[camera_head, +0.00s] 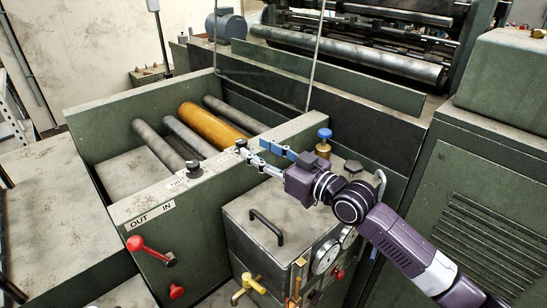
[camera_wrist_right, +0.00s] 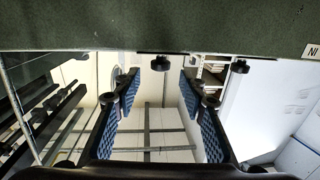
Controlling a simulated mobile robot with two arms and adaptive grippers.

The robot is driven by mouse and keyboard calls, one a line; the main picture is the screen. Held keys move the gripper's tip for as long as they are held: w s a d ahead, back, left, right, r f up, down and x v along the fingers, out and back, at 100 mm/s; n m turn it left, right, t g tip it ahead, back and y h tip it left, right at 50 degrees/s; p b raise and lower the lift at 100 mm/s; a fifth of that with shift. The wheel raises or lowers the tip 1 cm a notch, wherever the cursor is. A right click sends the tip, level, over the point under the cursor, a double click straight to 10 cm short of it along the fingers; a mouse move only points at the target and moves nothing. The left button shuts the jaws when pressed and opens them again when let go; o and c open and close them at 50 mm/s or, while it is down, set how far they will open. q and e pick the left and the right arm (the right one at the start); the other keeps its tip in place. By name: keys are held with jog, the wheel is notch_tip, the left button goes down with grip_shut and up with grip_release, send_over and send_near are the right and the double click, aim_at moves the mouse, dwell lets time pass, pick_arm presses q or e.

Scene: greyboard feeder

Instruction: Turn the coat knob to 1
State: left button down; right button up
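Two small black knobs sit on the near green wall of the roller unit, in the head view. The far knob (camera_head: 240,144) is by my right gripper (camera_head: 254,150), and the nearer knob (camera_head: 193,168) is to its left. Labels beside them are too small to read surely, so I cannot tell which is the coat knob. In the right wrist view the far knob (camera_wrist_right: 160,63) lies between and just beyond my right gripper's open, blue-padded fingers (camera_wrist_right: 160,82); the other knob (camera_wrist_right: 240,65) is right of them. My left gripper is not in view.
A red lever (camera_head: 148,248) stands below the OUT/IN label (camera_head: 150,214). A grey box with a black handle (camera_head: 267,228) and gauges (camera_head: 326,257) lies under my right arm. A blue-topped valve (camera_head: 324,140) stands close to my gripper. Rollers (camera_head: 214,126) lie behind the wall.

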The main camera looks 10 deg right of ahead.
jog(key=v, duration=0.5)
jog(key=shift+s+d, duration=0.1)
jog(key=shift+s, duration=0.05)
